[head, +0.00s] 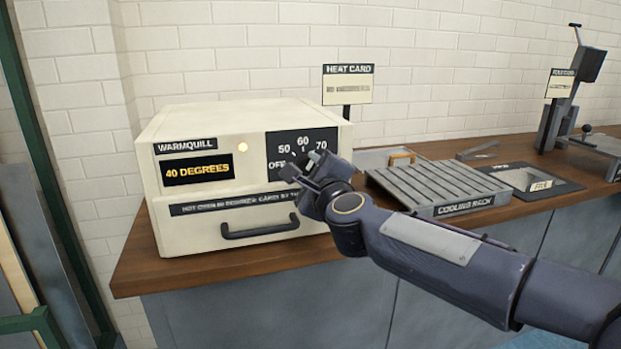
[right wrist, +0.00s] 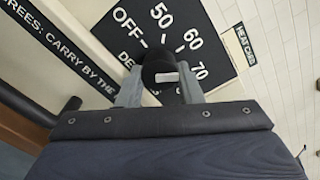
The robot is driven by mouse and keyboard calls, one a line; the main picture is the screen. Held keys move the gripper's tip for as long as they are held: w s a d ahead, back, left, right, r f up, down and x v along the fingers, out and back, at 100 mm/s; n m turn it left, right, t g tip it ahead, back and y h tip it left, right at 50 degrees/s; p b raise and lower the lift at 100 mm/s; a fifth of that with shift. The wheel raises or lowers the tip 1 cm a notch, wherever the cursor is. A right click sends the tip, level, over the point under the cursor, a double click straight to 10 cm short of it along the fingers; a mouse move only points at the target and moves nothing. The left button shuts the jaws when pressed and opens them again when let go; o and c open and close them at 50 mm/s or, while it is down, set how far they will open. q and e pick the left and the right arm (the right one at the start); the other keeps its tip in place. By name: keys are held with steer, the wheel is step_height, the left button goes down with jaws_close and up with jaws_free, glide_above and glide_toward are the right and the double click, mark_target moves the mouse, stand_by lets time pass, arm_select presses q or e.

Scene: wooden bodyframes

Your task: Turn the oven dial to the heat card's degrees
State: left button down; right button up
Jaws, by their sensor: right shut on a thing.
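The cream oven (head: 240,160), labelled WARMQUILL, stands on the wooden counter. Its display (head: 198,170) reads 40 DEGREES in orange, with a lit lamp beside it. The dial plate (head: 291,142) is marked OFF, 50, 60 and 70. My right gripper (head: 303,170) is at the plate, shut on the dark dial. In the right wrist view the dial (right wrist: 162,68), with a white mark, sits between the two fingers (right wrist: 160,90). The heat card (head: 347,85) stands on a post behind the oven; its value line is too small to read. My left gripper is not in view.
A drawer-like handle (head: 260,229) crosses the oven's lower front. The cooling rack (head: 437,188) stands right of the oven, with a dark framed tray (head: 528,181) beyond it. A lever device (head: 566,100) is at the far right. My right arm crosses in front of the counter.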

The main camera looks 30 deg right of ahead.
steer(key=m+b, duration=0.1)
steer(key=m, duration=0.1)
steer(key=m+b, duration=0.1)
steer(key=m, duration=0.1)
steer(key=m+b, duration=0.1)
steer(key=m, duration=0.1)
steer(key=shift+a+f+m, duration=0.1)
steer(key=shift+f+m, duration=0.15)
steer(key=shift+m, duration=0.05)
steer(key=m+b, duration=0.2)
steer(key=m, duration=0.2)
steer(key=shift+r+m, duration=0.1)
steer(key=shift+m, duration=0.3)
steer(key=o, duration=1)
steer(key=p+v, duration=0.1)
steer(key=v, duration=0.6)
steer(key=shift+s+a, duration=0.1)
steer(key=shift+s, duration=0.3)
